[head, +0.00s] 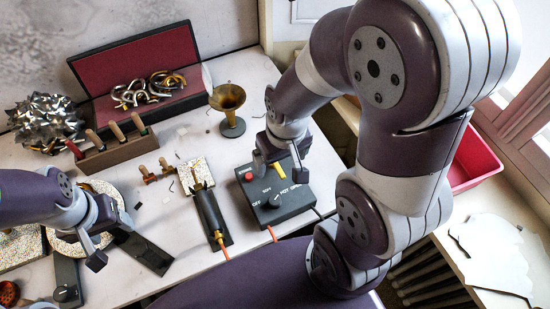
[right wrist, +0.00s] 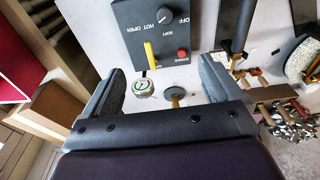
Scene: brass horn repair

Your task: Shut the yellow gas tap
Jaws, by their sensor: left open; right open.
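The yellow gas tap (head: 281,170) is a short yellow lever on the far part of the dark control box (head: 290,205), beside the word OPEN. The tap also shows in the right wrist view (right wrist: 150,55), between and just beyond my fingers. My right gripper (head: 279,173) is open and empty over the far edge of the box, its fingers apart on either side of the tap in the head view. It also shows in the right wrist view (right wrist: 163,78); I see no contact with the tap. My left gripper (head: 113,238) is open and empty at the left.
The box also carries a red button (head: 248,177) and a black knob (head: 270,202). A torch (head: 209,214) with an orange hose lies left of it. A brass funnel (head: 228,98) stands behind. A dial gauge (right wrist: 143,88) is near the tap. A red bin (head: 475,160) is at right.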

